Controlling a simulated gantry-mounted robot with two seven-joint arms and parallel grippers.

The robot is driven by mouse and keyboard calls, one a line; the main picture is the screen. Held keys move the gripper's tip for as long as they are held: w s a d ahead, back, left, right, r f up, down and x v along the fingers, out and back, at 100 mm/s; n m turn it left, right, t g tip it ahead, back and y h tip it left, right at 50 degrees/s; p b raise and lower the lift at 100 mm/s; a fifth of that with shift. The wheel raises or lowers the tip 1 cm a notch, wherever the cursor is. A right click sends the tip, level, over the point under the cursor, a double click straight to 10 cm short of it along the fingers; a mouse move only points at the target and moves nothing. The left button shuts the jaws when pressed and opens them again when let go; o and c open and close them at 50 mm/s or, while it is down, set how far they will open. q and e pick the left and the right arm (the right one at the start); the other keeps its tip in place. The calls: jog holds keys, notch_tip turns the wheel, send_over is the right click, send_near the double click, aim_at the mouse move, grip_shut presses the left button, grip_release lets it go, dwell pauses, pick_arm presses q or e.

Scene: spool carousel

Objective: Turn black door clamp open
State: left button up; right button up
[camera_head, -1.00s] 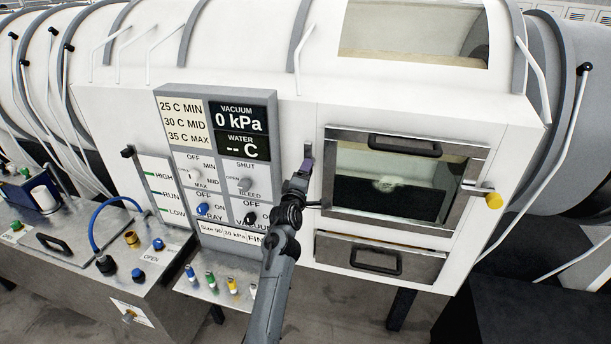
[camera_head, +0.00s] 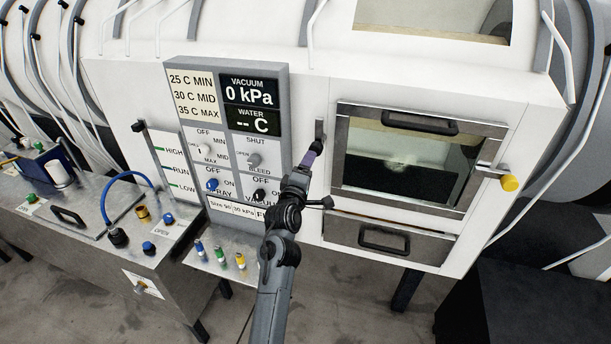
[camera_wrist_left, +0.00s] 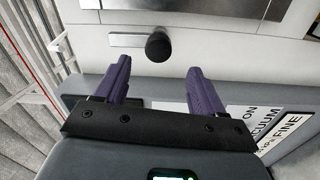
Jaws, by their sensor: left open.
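The black door clamp shows as a round black knob (camera_head: 316,146) at the lower end of a narrow grey bar (camera_head: 320,129), left of the framed glass door (camera_head: 405,160). In the left wrist view the black knob (camera_wrist_left: 158,46) sits beyond the fingertips, between their lines, with the grey bar (camera_wrist_left: 126,40) to its left. My left gripper (camera_head: 308,160) points up at the knob from below. Its two purple fingers (camera_wrist_left: 155,78) are spread and empty, and the wrist view shows a gap to the knob. My right gripper is not in view.
A yellow-tipped handle (camera_head: 510,183) sticks out right of the door. A drawer (camera_head: 385,240) is below it. The control panel (camera_head: 235,140) with knobs stands close left of my gripper. A metal bench (camera_head: 110,240) with hoses is further left.

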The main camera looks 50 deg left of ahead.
pick_arm(q)
jog(key=shift+v, duration=1.05)
jog(key=s+d+f+m+g+h, duration=0.5)
jog(key=s+d+f+m+h, duration=0.2)
jog(key=s+d+f+m, duration=0.7)
jog(key=s+d+f+m+g+h, duration=0.1)
jog(key=s+d+f+m+g, duration=0.35)
jog(key=s+d, duration=0.35)
jog(key=s+d+f+m+g+h, duration=0.25)
jog(key=s+d+f+m, duration=0.3)
jog(key=s, duration=0.35)
notch_tip(320, 180, up, 14)
jog(key=p, duration=1.4)
jog(key=shift+s+y, duration=0.45)
jog(key=shift+a+r, duration=0.1)
jog(key=shift+r, duration=0.05)
